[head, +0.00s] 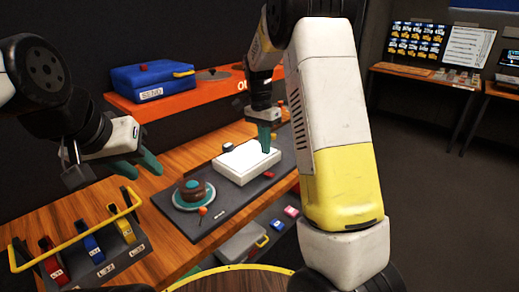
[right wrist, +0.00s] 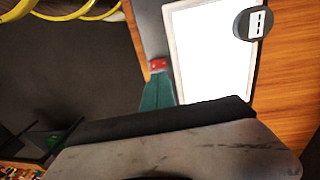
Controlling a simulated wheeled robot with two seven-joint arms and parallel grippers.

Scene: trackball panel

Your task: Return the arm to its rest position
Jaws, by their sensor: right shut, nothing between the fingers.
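My right gripper (head: 264,139) is shut and empty, its teal fingers pointing down over the white lit pad (head: 236,168) on the dark panel (head: 227,209). Whether the tips touch the pad cannot be told. In the right wrist view the shut teal fingers (right wrist: 158,92) show beside the white pad (right wrist: 207,75) and a small red button (right wrist: 158,64). The trackball (head: 193,189), brown and teal, sits in a pale round dish at the panel's near left. My left gripper (head: 141,166) is at the left above the table, teal fingers apart, empty.
A rack with red, blue and yellow levers (head: 92,247) and a yellow bar stands at the near left. A blue case (head: 150,80) lies on an orange box (head: 205,92) behind. A grey bin (head: 243,241) is below the table edge. Open floor lies to the right.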

